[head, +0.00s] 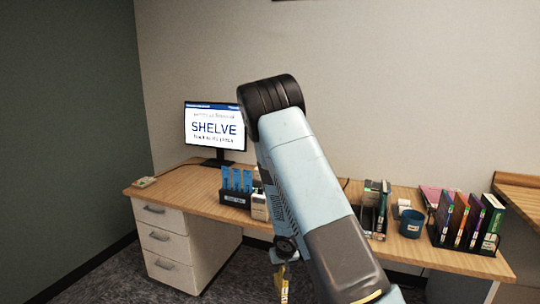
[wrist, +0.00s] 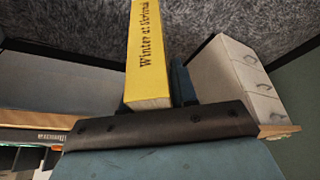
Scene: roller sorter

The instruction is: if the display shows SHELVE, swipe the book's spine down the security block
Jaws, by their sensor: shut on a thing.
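The display (head: 214,127) at the back left of the desk reads SHELVE in large letters. A yellow book (wrist: 147,55) with "Winter at" on its spine fills the upper middle of the wrist view. My gripper (wrist: 172,100) is shut on the book. In the head view a small part of the yellow book (head: 284,287) shows below my arm, in front of the desk edge. A pale block (head: 259,207) stands on the desk beside my arm and is partly hidden; I cannot tell for sure whether it is the security block.
A black holder with blue cards (head: 236,197) stands left of the pale block. Right of my arm are a blue cup (head: 411,223) and a rack of several books (head: 468,223). White drawers (head: 168,243) stand under the desk's left end. The desk's left top is mostly clear.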

